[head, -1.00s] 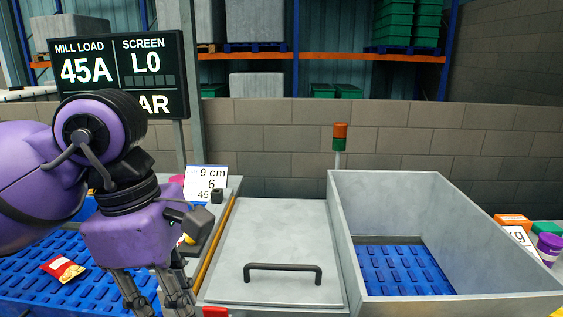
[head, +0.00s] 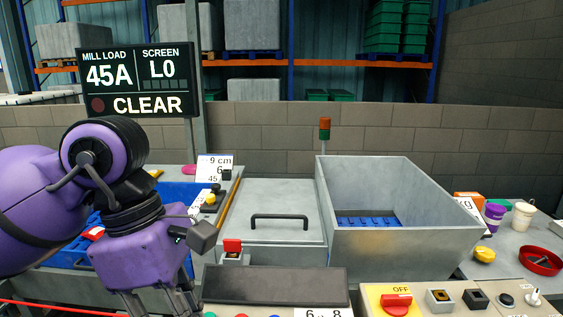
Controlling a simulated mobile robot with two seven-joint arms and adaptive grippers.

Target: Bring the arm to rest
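My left arm comes in from the left with its purple wrist above the blue slatted tray (head: 178,191). My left gripper (head: 158,303) points down at the lower left. Its fingers are cut off by the bottom edge, so I cannot see the tips or anything between them. My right arm and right gripper are not in view.
A grey lidded hatch (head: 285,205) with a black handle stands mid-picture, shut. Right of it is an open metal hopper (head: 440,240) with a blue slatted floor. A control panel (head: 455,290) with a red OFF switch (head: 396,304) lies in front. A screen (head: 135,80) reads CLEAR.

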